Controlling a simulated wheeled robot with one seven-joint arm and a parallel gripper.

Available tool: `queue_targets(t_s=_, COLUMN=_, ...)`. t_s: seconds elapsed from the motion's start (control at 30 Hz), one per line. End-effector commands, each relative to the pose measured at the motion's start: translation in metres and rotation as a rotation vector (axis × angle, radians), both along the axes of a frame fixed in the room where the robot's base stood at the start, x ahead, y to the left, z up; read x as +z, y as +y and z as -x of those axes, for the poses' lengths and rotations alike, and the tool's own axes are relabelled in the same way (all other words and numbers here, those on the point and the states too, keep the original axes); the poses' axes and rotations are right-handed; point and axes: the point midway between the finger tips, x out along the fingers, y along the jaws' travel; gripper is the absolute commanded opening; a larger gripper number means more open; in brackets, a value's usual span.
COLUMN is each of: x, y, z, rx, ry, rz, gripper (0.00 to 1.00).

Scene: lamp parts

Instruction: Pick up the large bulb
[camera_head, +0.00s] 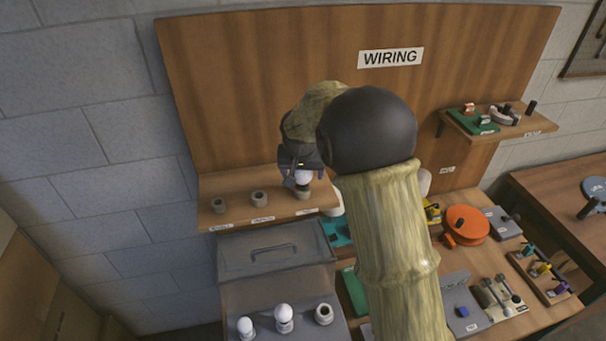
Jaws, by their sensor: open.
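A white bulb (305,177) stands in the rightmost round holder (303,194) on the wooden shelf; I take it for the large bulb. My gripper (302,182) is over this bulb, pointing down, with its fingers beside the bulb. The gripper is open. The gripper and wrist hide the bulb's top, and whether the fingers touch it is not clear. Two more white bulbs stand on the grey case below: one at the left (246,326) and one in the middle (283,314). The round holder (324,314) to their right is empty.
The tall wooden WIRING board (240,90) rises close behind. My arm covers the middle. An orange disc (467,225) and several parts crowd the bench at right.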

Motion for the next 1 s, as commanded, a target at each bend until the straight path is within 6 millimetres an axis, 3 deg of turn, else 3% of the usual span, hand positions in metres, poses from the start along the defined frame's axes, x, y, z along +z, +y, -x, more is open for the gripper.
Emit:
queue_targets(t_s=0.4, x=0.0004, y=-0.0024, z=-0.0005, rx=-0.004, ry=0.000, rz=-0.001, gripper=0.73)
queue_targets(t_s=0.6, x=0.0005, y=-0.0021, z=-0.0005, rx=-0.003, ry=0.000, rz=0.000, gripper=0.34)
queue_targets(t_s=1.0, x=0.0057, y=-0.0005, z=-0.0007, rx=-0.001, ry=-0.002, rz=-0.001, gripper=0.33)
